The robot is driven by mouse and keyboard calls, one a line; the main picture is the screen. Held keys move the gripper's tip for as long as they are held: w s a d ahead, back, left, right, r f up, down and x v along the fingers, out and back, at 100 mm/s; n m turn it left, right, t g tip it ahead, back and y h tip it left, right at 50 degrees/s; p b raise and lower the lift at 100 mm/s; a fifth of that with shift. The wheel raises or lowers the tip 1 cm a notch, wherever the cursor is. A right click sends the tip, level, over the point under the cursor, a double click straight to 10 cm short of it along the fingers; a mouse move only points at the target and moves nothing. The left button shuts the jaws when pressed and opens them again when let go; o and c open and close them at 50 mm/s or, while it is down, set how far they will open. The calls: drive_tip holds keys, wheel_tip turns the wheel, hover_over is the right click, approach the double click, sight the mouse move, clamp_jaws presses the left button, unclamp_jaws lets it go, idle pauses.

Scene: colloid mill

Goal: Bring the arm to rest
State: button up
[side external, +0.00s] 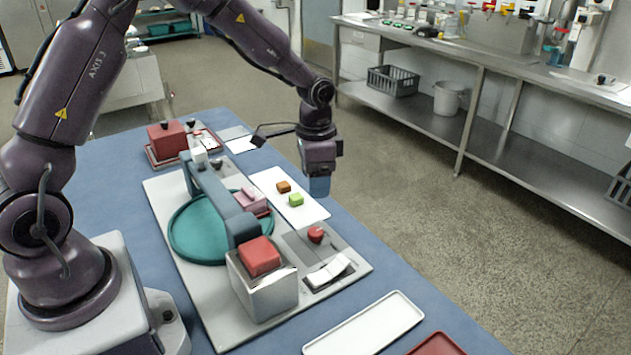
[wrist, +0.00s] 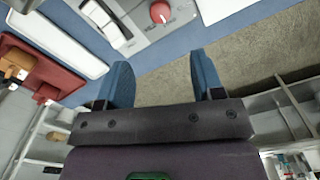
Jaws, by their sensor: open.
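My gripper (side external: 318,188) hangs in the air over the right side of the machine, pointing down, above and right of the white board (side external: 312,211). In the wrist view its two blue fingers (wrist: 164,78) stand apart with nothing between them.
The machine has a teal round dish (side external: 183,240), a grey crossbar (side external: 215,190), a red block (side external: 260,255) on a metal box and a red knob (side external: 316,234). A white tray (side external: 365,325) and a red tray (side external: 437,345) lie at the front. Open floor is at right.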

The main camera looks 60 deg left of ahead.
drive_tip(key=s+d+r+n+t, duration=0.2)
drive_tip(key=s+r, duration=0.8)
drive_tip(key=s, duration=0.1)
drive_tip(key=s+d+r+n+t, duration=0.2)
drive_tip(key=s+r+t, duration=0.1)
drive_tip(key=s+r, duration=0.6)
drive_tip(key=shift+s+d+r+n+t, duration=0.2)
drive_tip(key=shift+s+r+n+t, duration=0.15)
drive_tip(key=shift+s, duration=0.95)
